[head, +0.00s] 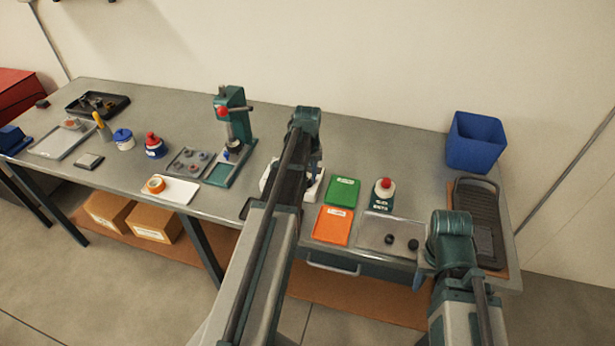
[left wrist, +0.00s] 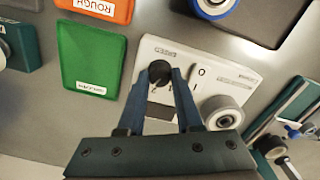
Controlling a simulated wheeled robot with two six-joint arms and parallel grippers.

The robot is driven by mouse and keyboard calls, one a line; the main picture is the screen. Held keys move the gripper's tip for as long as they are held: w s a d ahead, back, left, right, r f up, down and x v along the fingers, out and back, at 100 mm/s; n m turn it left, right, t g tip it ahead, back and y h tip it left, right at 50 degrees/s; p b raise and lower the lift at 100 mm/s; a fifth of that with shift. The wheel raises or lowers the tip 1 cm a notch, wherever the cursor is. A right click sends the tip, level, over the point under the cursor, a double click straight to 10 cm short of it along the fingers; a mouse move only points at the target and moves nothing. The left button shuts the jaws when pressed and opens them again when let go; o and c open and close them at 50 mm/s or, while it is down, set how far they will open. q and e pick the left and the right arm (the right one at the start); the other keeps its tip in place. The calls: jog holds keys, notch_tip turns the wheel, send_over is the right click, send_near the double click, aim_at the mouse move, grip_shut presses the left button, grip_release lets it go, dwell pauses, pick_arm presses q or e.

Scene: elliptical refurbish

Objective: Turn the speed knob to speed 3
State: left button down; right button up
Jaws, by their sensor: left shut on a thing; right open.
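The speed knob (left wrist: 159,70) is a small black round knob on a white panel (left wrist: 217,78) with printed marks, a "0" among them, in the left wrist view. My left gripper (left wrist: 160,80) has its blue fingers shut on the knob, one on each side. Its pointer is too small to read. In the head view the panel (head: 314,190) is mostly hidden behind my left arm, and the knob does not show. My right gripper (head: 419,280) is at the table's front edge at right, mostly hidden by its wrist; it is open and away from the panel.
A grey wheel (left wrist: 222,113) sits on the panel near the knob. A green pad (head: 342,191) and an orange pad (head: 333,226) lie right of the panel. A tray with black knobs (head: 378,222), a bottle (head: 383,193) and a blue bin (head: 476,143) stand further right. A green press (head: 237,118) stands left.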

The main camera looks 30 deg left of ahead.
aim_at(308, 180)
pick_arm(q)
jog(key=shift+m, duration=2.2)
jog(key=c, duration=0.6)
grip_release()
notch_tip(308, 180, up, 14)
jog(key=p, duration=1.4)
jog(key=shift+f, duration=0.1)
